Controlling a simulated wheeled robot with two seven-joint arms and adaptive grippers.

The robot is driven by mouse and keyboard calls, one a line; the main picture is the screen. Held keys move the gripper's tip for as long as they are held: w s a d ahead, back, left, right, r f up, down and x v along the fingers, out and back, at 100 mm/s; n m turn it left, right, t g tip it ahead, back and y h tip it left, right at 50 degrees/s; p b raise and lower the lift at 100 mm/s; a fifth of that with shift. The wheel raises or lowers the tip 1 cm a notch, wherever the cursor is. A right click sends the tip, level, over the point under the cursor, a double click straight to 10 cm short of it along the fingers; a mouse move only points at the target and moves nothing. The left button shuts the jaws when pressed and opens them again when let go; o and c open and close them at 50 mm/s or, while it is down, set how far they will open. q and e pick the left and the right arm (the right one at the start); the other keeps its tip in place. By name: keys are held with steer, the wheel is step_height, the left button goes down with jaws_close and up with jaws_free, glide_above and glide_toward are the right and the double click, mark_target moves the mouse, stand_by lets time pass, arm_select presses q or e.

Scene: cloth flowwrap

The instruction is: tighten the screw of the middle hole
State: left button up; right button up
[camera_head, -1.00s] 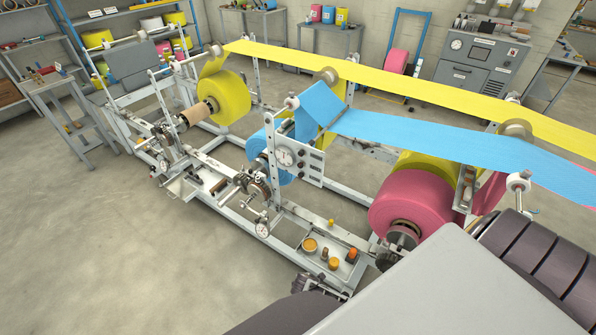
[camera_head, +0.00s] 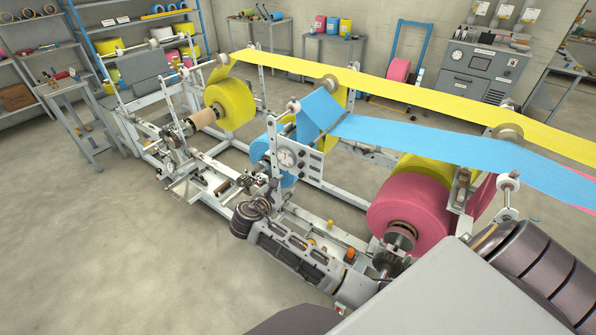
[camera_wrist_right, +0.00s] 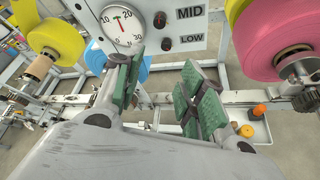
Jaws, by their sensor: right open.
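The upright light panel (camera_head: 314,166) stands at the middle of the machine, with a round gauge and small dark knobs or screws. In the right wrist view the panel (camera_wrist_right: 214,42) fills the top. A dark round piece (camera_wrist_right: 160,19) sits beside the word MID and another (camera_wrist_right: 166,45) beside LOW; whether either is a screw in a hole is too small to tell. My right gripper (camera_wrist_right: 162,82) is open and empty, its green-padded fingers apart below and in front of the panel. In the head view my right gripper (camera_head: 268,188) is small among machine parts. My left gripper is not in view.
A tray holds an orange-capped piece (camera_wrist_right: 260,110) and a small yellow container (camera_wrist_right: 246,131) at lower right of the wrist view. A pink roll (camera_head: 408,212) stands right of the panel, a yellow roll (camera_head: 230,103) left. Blue film (camera_head: 440,140) stretches above.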

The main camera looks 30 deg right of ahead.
mark_target(300, 166)
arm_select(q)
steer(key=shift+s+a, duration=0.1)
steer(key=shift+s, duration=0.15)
arm_select(e)
steer(key=shift+h, duration=0.3)
steer(key=r, duration=0.2)
steer(key=s+r, duration=0.1)
steer(key=r, duration=0.1)
steer(key=shift+w, duration=0.1)
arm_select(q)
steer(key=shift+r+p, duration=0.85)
arm_select(e)
steer(key=shift+x, duration=6.9)
jaws_close()
